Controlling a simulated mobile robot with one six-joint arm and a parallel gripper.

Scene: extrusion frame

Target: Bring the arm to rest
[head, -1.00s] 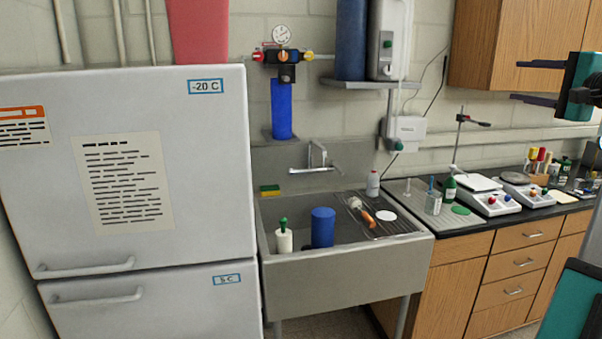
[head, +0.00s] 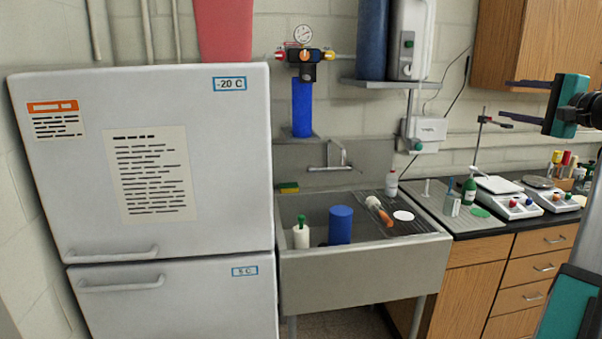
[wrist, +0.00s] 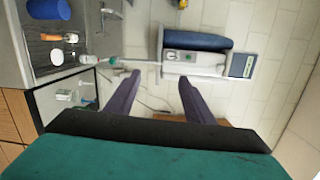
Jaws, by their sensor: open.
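My gripper (head: 520,100) shows at the right of the head view, its two dark fingers pointing left, apart and with nothing between them. It is held up in the air in front of the wall and the wooden cupboard (head: 540,45). In the wrist view my gripper (wrist: 157,82) is also open and empty, with the wall and the wall-mounted unit (wrist: 195,62) beyond the fingers. No object is touching the fingers.
A tall fridge-freezer (head: 150,170) fills the left. A steel sink (head: 365,272) holds a blue cylinder (head: 340,225) and a white bottle (head: 301,236). The black counter (head: 500,239) at the right carries scales and bottles. Air around the fingers looks clear.

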